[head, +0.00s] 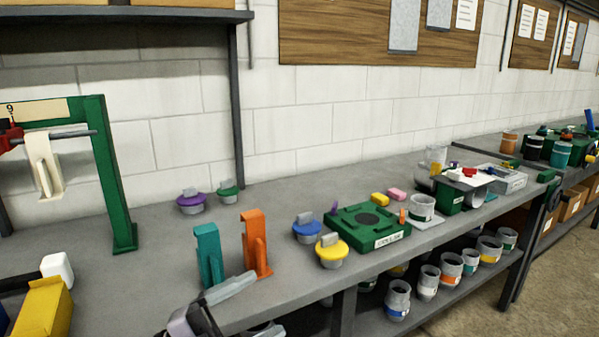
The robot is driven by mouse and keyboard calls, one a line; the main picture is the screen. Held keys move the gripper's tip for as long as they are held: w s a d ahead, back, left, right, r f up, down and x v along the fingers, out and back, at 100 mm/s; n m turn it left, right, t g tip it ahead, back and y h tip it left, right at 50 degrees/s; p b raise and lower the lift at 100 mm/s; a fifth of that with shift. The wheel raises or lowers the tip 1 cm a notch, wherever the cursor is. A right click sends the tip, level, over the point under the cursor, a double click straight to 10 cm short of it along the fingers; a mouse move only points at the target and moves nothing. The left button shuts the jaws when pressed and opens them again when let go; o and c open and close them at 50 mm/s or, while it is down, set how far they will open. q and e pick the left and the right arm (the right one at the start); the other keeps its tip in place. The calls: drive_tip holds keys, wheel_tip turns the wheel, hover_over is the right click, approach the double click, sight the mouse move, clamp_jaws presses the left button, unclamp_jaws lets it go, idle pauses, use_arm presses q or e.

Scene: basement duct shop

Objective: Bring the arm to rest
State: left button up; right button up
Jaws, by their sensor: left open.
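My left gripper (262,304) shows at the bottom of the head view, left of the middle. Its two grey fingers point right and stand apart, with nothing seen between them. It is at the front edge of the grey bench (160,275), below an orange clamp-like piece (255,243) and a teal one (208,255) that stand upright on the bench. The rest of this arm is mostly cut off by the lower picture edge. My right gripper is not in view.
A green frame (113,175) stands at left. A yellow block (42,308) and a white block (58,268) are at lower left. Yellow (331,252) and blue-topped (307,229) lids sit beside a green fixture (367,229). Several cans fill the lower shelf (420,312).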

use_arm(q)
drive_tip(key=s+a+f+n+t+y, duration=0.35)
drive_tip(key=a+f+n+y, duration=0.35)
drive_tip(key=f+n, duration=0.45)
drive_tip(key=s+a+f+n+t+y, duration=0.3)
drive_tip(key=s+a+f+n+y, duration=0.1)
drive_tip(key=f+n+y, duration=0.7)
drive_tip(key=s+a+f+n+g, duration=0.1)
drive_tip(key=s+f+g, duration=0.3)
drive_tip(key=s+f, duration=0.4)
drive_tip(key=shift+s+a+f+n, duration=0.35)
drive_tip(key=shift+s+a+f, duration=0.1)
drive_tip(key=shift+a, duration=0.3)
